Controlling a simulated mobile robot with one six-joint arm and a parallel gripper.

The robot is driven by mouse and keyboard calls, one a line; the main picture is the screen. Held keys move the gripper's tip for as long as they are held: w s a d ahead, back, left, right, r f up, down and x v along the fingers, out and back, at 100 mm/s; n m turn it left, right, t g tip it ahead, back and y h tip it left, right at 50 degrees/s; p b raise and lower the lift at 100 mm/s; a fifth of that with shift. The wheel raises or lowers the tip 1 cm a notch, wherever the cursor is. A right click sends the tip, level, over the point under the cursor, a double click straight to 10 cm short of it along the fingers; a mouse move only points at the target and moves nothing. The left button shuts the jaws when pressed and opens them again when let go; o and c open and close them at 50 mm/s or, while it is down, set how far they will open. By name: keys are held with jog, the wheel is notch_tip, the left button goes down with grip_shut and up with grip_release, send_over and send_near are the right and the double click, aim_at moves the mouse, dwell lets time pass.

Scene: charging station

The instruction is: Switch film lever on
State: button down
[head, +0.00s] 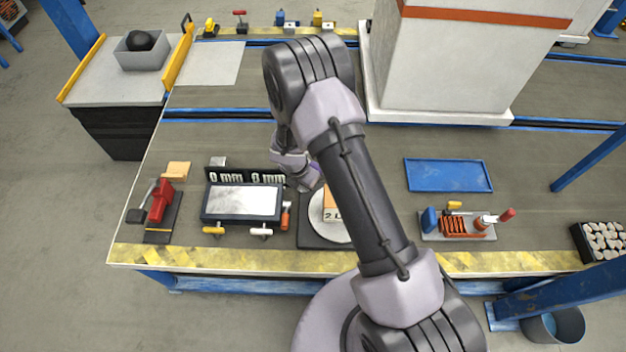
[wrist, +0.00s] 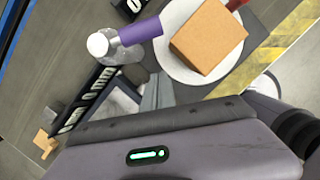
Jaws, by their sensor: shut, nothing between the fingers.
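The film station (head: 241,202) is a dark-framed box with a pale, glossy top panel, on the left part of the bench in the head view. A yellow handle (head: 213,230) and a white handle (head: 260,231) stick out at its front edge. I cannot tell which is the film lever, or its setting. In the wrist view, part of the pale panel (wrist: 118,103) shows beside my gripper (wrist: 157,92). My gripper is shut and empty, to the right of the panel there. In the head view my arm hides much of the gripper. The front handles are hidden in the wrist view.
Dark signs (head: 246,176) reading "0 mm" and "8 mm" stand behind the station. A red lever device (head: 160,202) stands left.

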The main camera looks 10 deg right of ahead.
jog(key=p+v, duration=0.4)
jog(key=v, duration=0.6)
jog(key=shift+d, duration=0.2)
jog(key=shift+w, duration=0.1)
